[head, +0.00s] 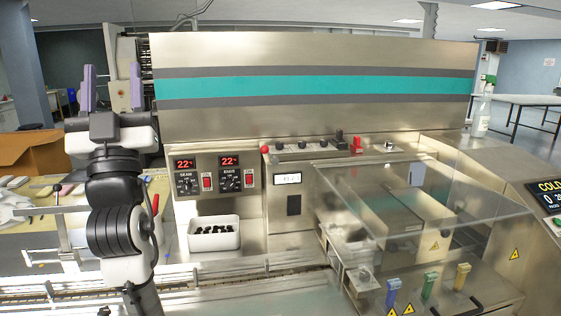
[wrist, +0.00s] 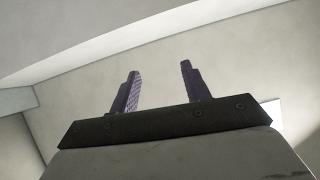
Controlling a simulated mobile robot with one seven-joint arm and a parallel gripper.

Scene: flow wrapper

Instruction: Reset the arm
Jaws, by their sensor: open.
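My gripper (head: 112,90) is raised at the left in the head view, its two purple fingers pointing up and standing apart with nothing between them. In the wrist view my gripper (wrist: 162,92) shows the same two fingers, spread and empty, against a pale ceiling and wall. My arm stands upright in front of the left end of the steel flow wrapper (head: 310,115). The gripper does not appear to touch anything.
A control panel (head: 213,171) with two red displays is right of my arm, above a white bin (head: 214,236) of dark pieces. A clear guard (head: 430,195) covers the right side. A cardboard box (head: 35,150) and a cluttered table are at left.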

